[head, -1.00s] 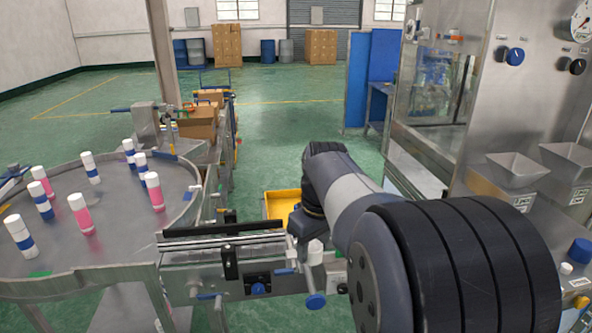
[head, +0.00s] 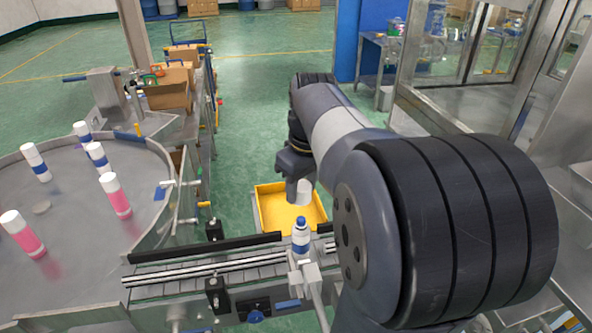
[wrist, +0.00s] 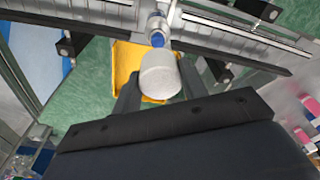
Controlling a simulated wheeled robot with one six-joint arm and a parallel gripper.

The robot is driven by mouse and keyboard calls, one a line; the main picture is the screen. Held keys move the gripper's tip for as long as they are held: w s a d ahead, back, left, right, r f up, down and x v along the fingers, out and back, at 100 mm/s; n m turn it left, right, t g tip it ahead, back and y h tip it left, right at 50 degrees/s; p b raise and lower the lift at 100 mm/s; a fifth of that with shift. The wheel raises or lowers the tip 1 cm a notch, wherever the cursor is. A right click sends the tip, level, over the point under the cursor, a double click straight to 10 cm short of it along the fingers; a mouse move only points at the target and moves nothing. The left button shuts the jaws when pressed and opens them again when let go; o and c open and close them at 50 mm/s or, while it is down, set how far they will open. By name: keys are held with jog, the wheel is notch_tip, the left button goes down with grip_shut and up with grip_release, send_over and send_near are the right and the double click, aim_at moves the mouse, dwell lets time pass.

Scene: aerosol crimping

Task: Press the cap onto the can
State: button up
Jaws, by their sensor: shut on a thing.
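My gripper (wrist: 155,90) is shut on a white cap (wrist: 159,74). In the head view the white cap (head: 304,192) shows below my gripper, above and behind the can. The can (head: 300,237) is white with a blue band and a blue top, and stands upright on the conveyor (head: 190,275). In the wrist view the can (wrist: 157,24) is just beyond the cap, which is apart from it. My arm hides part of the conveyor to the right.
A yellow tray (head: 272,214) lies behind the conveyor. A round metal table (head: 70,245) at left holds several capped cans. Black rails and clamps line the conveyor, and a metal fixture (head: 311,277) stands in front of the can.

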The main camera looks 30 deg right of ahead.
aim_at(301, 218)
jog(key=shift+f+b, duration=2.4)
jog(key=shift+f, duration=0.15)
jog(key=shift+f+b, duration=0.65)
jog(key=shift+f, duration=0.7)
jog(key=shift+s+r+p, duration=0.1)
jog(key=shift+p, duration=0.35)
jog(key=o, duration=1.6)
jog(key=shift+c, duration=0.2)
jog(key=shift+r+p, duration=3.25)
jog(key=shift+r, duration=0.3)
jog(key=shift+c, duration=0.3)
